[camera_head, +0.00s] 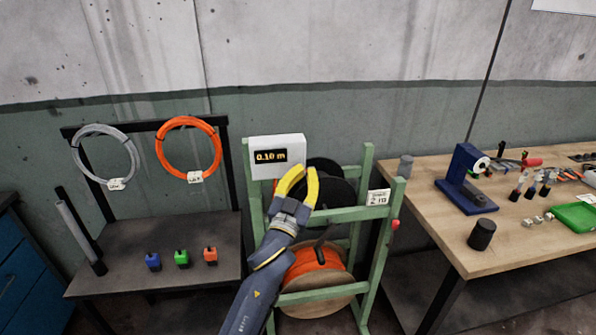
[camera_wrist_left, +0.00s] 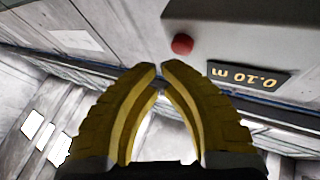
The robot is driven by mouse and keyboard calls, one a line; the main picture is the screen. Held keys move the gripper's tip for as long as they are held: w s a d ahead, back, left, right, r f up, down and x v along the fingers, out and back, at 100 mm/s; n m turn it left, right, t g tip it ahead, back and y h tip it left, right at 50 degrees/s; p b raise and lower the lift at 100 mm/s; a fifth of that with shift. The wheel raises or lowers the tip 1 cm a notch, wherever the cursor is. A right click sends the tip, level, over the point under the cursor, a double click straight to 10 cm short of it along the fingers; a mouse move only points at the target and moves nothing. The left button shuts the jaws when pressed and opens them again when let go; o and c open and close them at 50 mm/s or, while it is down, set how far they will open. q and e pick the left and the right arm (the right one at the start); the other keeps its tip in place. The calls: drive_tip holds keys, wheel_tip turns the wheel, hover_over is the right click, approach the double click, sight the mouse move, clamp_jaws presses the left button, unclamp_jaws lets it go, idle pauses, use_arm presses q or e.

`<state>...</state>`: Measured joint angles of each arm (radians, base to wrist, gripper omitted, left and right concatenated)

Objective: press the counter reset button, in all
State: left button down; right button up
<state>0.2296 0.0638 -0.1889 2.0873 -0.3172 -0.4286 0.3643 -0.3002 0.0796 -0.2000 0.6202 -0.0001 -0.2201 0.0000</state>
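The counter (camera_head: 262,147) is a white box with a dark display reading 0.10 m, mounted on top of a green reel stand. In the left wrist view the counter (camera_wrist_left: 215,22) appears upside down, with its display (camera_wrist_left: 248,76) at the right. A round red button (camera_wrist_left: 182,44) protrudes from the counter's face there. My left gripper (camera_head: 307,169) has yellow fingers and is just right of and below the counter in the head view. In the left wrist view its fingertips (camera_wrist_left: 159,67) are almost together, empty, just below the button and apparently apart from it. My right gripper is out of view.
The green stand (camera_head: 367,250) holds an orange cable reel (camera_head: 315,262) and a black reel; a red knob (camera_head: 395,224) is on its right side. A rack with cable coils (camera_head: 189,149) stands left. A wooden workbench (camera_head: 440,215) with tools stands right.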

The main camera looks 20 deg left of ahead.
use_arm(q)
drive_tip(key=shift+w, duration=0.1)
idle(0.6)
drive_tip(key=shift+w+a, duration=0.15)
drive_tip(key=shift+w, duration=0.1)
drive_tip(key=shift+w+a, duration=0.25)
drive_tip(key=shift+w, duration=0.25)
idle(1.0)
drive_tip(key=shift+s, duration=0.15)
drive_tip(key=shift+s+d, duration=0.4)
drive_tip(key=shift+s, duration=0.3)
drive_tip(key=shift+s+d, duration=0.4)
drive_tip(key=shift+s, duration=0.35)
drive_tip(key=shift+s+d, duration=0.35)
drive_tip(key=shift+s, duration=0.4)
drive_tip(key=shift+s+d, duration=0.4)
drive_tip(key=shift+s, duration=0.35)
